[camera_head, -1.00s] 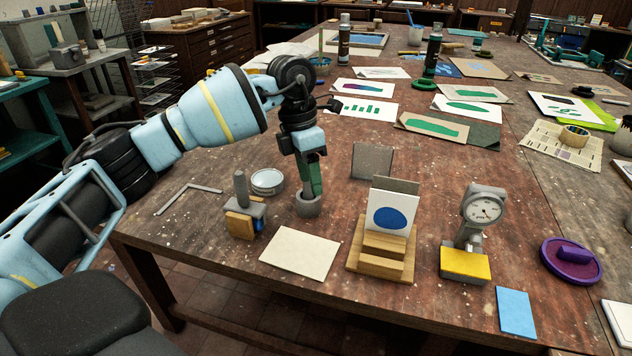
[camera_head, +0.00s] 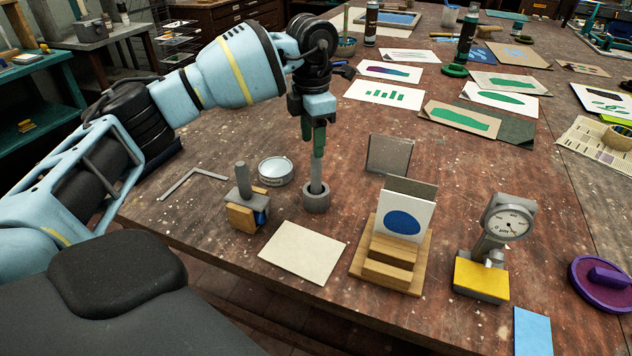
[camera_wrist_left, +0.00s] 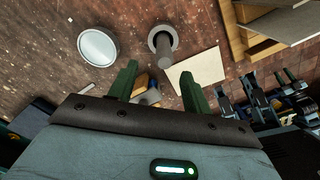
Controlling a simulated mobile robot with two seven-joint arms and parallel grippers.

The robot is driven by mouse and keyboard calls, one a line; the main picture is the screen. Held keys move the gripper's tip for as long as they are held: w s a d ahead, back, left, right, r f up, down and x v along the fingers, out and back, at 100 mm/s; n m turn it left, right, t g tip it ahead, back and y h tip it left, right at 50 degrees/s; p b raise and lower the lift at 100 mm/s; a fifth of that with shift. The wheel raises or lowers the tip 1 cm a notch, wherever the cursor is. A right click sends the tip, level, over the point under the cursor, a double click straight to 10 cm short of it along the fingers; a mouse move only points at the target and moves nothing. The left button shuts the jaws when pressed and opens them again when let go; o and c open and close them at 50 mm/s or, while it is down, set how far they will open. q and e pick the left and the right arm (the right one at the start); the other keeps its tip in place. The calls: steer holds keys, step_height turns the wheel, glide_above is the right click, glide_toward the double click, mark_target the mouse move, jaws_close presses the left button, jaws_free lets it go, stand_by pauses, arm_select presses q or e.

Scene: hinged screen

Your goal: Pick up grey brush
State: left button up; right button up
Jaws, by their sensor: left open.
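The grey brush (camera_head: 316,174) looks like a plain grey handle standing upright in a round grey holder (camera_head: 317,203). In the left wrist view the handle (camera_wrist_left: 164,42) rises from its holder, beyond the fingertips. My left gripper (camera_head: 313,146) points down with green fingers, close over the top of the handle in the head view. In the left wrist view my open fingers (camera_wrist_left: 160,78) stand apart with the handle not between them. The brush's lower end is hidden in the holder. My right gripper is not in view.
A block with a grey post (camera_head: 242,200) and a round tin (camera_head: 276,171) stand left of the holder. A pale card (camera_head: 302,252), a wooden stand (camera_head: 390,270) and a dial gauge (camera_head: 507,222) are at the front and right. Prints lie farther back.

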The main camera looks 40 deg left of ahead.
arm_select(q)
glide_above(316, 180)
steer(key=w, duration=0.1)
steer(key=f, duration=0.5)
steer(key=shift+a, duration=0.4)
steer(key=shift+r, duration=0.1)
jaws_close()
